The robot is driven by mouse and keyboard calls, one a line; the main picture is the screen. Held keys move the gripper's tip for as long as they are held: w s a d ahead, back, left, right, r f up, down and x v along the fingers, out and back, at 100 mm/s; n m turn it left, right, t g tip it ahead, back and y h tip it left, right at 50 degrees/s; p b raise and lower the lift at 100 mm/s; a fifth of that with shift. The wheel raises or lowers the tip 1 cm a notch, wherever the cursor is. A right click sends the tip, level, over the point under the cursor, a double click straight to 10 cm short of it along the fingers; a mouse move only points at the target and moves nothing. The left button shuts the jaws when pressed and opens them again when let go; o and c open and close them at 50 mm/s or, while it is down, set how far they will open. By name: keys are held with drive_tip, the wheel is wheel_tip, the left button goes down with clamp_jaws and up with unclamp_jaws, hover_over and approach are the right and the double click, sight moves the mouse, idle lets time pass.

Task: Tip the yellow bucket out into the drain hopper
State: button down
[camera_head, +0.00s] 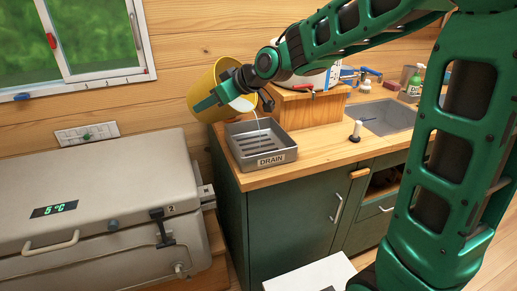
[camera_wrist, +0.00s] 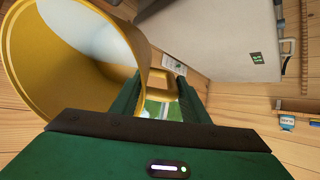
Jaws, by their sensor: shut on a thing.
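The yellow bucket (camera_head: 204,92) is held up by my gripper (camera_head: 222,95) above the drain hopper, tilted with its mouth toward the lower right. White liquid shows inside its mouth, and a thin pale stream falls from the rim into the hopper. The drain hopper (camera_head: 261,158) is a grey metal tray with slots and a "DRAIN" label at the counter's left end. In the wrist view the bucket (camera_wrist: 130,50) fills the upper left, with white liquid inside, and its yellow handle (camera_wrist: 163,93) is between my fingers. The fingers are shut on the handle.
A wooden box (camera_head: 308,107) stands right behind the hopper, with a white round thing on it. A small dark-and-white object (camera_head: 355,131) and a sink (camera_head: 388,117) are to the right. A grey cooler (camera_head: 95,200) reading 5 °C stands left.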

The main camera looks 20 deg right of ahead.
drive_tip(key=shift+s+d+t+y+p, duration=0.25)
drive_tip(key=shift+t+y+p, duration=0.15)
drive_tip(key=shift+t+p, duration=0.2)
idle(0.5)
drive_tip(key=shift+s+d+f+t+y, duration=0.2)
drive_tip(key=shift+f+t+y, duration=0.1)
drive_tip(key=shift+f, duration=0.2)
drive_tip(key=shift+s+d+f+t+y, duration=0.2)
drive_tip(key=shift+f+t+y, duration=0.1)
drive_tip(key=shift+f, duration=0.15)
idle(2.7)
